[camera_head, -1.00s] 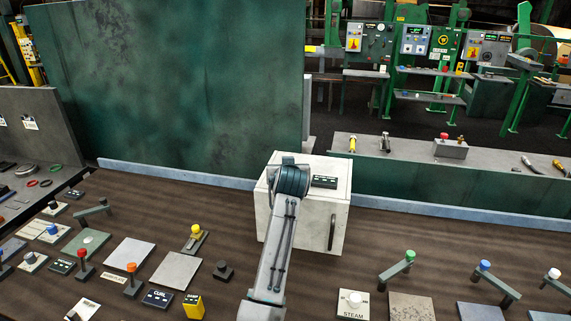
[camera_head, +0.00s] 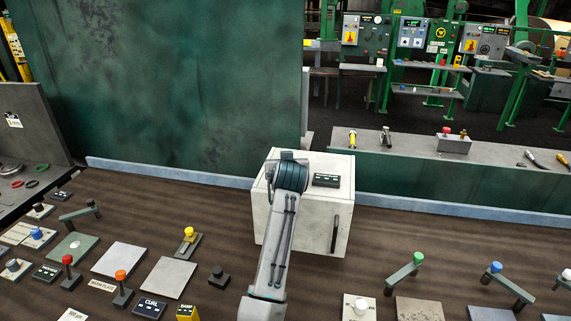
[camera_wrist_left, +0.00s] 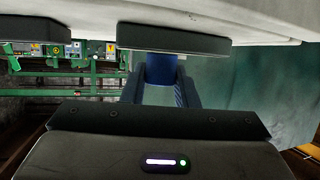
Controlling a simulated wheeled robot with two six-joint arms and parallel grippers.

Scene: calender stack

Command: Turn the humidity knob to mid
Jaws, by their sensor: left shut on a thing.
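In the left wrist view my left gripper (camera_wrist_left: 162,88) has its two blue-grey fingers closed on either side of a blue cylindrical piece (camera_wrist_left: 161,67). This piece sits below a pale surface with dark plates. It may be the humidity knob, but no label or pointer on it can be read. In the head view a single grey arm (camera_head: 275,240) of mine rises from the bottom centre. Its end overlaps the white box (camera_head: 325,218), and no fingertips show there. The box has a dark labelled plate (camera_head: 326,180) on top and a dark handle (camera_head: 335,234) in front. My right gripper is not in view.
Several levers and knobs stand on the brown table, including a yellow-topped one (camera_head: 189,235) and an orange-topped one (camera_head: 121,276) at left, and a green-topped lever (camera_head: 417,258) at right. A large green panel (camera_head: 170,80) rises behind.

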